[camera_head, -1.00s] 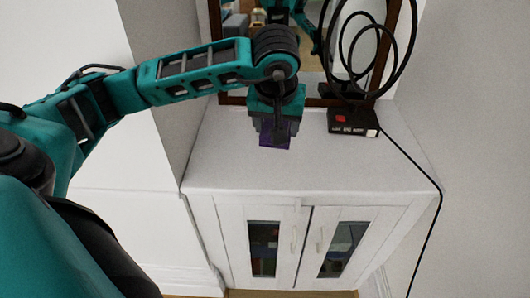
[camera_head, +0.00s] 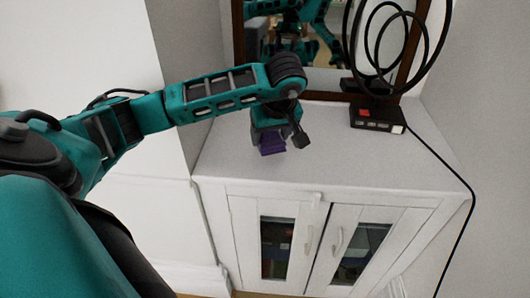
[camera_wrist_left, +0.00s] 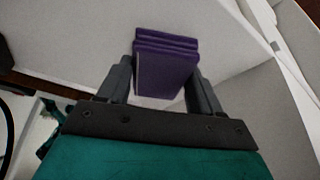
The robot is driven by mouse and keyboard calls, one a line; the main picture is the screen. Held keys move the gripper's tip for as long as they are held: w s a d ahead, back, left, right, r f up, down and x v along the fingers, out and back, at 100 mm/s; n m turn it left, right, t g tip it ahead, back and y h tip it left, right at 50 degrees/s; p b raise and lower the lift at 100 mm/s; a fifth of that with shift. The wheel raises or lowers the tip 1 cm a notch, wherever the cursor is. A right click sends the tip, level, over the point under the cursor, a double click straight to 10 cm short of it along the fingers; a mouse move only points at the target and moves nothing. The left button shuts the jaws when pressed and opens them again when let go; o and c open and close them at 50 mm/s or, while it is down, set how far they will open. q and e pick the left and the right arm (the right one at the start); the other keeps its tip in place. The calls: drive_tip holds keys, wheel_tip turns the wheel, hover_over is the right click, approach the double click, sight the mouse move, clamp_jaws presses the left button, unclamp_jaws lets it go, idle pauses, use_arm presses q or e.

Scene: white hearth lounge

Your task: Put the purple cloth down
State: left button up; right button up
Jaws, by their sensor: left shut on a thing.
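The purple cloth (camera_head: 272,144) is folded into a small block. In the left wrist view the cloth (camera_wrist_left: 167,62) sits between the two fingers of my left gripper (camera_wrist_left: 160,85), which is shut on it. In the head view my left gripper (camera_head: 274,130) points down over the white cabinet top (camera_head: 345,158), toward its left side. I cannot tell whether the cloth touches the top. My right gripper is not in view, apart from whatever the mirror reflects.
A black box with a red button and looped black tubing (camera_head: 377,117) stands at the back right of the cabinet. A framed mirror (camera_head: 322,75) is behind. A black cable runs down the right side. The cabinet top's middle and front are clear.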

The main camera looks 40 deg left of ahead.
use_arm(q)
drive_tip(key=shift+f, duration=0.6)
wheel_tip(320, 180, down, 4)
drive_tip(key=b, duration=0.3)
drive_tip(key=o, duration=0.9)
drive_tip(key=shift+o, duration=0.2)
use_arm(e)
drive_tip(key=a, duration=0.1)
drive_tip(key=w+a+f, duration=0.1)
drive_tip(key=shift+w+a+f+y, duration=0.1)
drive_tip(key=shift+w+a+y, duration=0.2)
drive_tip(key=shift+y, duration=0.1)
